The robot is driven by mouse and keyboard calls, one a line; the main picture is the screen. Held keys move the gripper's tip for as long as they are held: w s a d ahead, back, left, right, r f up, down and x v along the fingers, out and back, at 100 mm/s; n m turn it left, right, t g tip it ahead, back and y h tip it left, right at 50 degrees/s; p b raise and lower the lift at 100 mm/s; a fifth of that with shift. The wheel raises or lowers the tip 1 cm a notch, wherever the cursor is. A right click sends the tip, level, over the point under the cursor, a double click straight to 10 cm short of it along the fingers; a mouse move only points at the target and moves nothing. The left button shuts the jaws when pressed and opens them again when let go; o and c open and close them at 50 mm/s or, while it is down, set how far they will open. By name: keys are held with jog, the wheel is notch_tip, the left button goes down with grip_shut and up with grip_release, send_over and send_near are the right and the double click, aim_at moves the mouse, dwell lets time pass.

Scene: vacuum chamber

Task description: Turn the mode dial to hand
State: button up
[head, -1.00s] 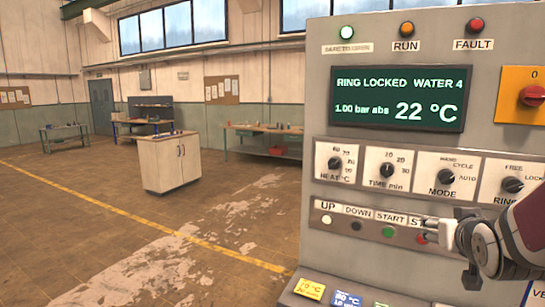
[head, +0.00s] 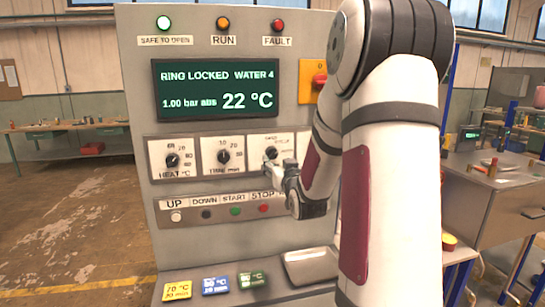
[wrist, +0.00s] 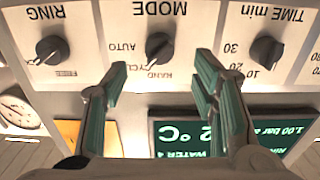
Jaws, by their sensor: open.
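The mode dial (head: 271,153) is a dark knob on a white plate marked HAND, CYCLE and AUTO. In the wrist view the picture is upside down, and the dial (wrist: 158,47) sits in the upper middle. I cannot tell for sure which mark its pointer is on. My gripper (wrist: 160,82) is open, with one finger to each side of the dial's column in the picture and nothing between them. In the head view my gripper (head: 276,170) is just in front of the dial and partly covers its plate. Contact with the dial is not visible.
The time dial (head: 223,156) and heat dial (head: 172,160) are to the left; the ring dial (wrist: 52,49) shows in the wrist view. A button row (head: 220,212) lies below. The display (head: 215,88) reads RING LOCKED. A metal tray (head: 311,266) juts out low down.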

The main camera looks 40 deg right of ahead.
aim_at(273, 156)
jog(key=x, duration=0.7)
jog(key=shift+c, duration=0.5)
jog(key=c, duration=1.1)
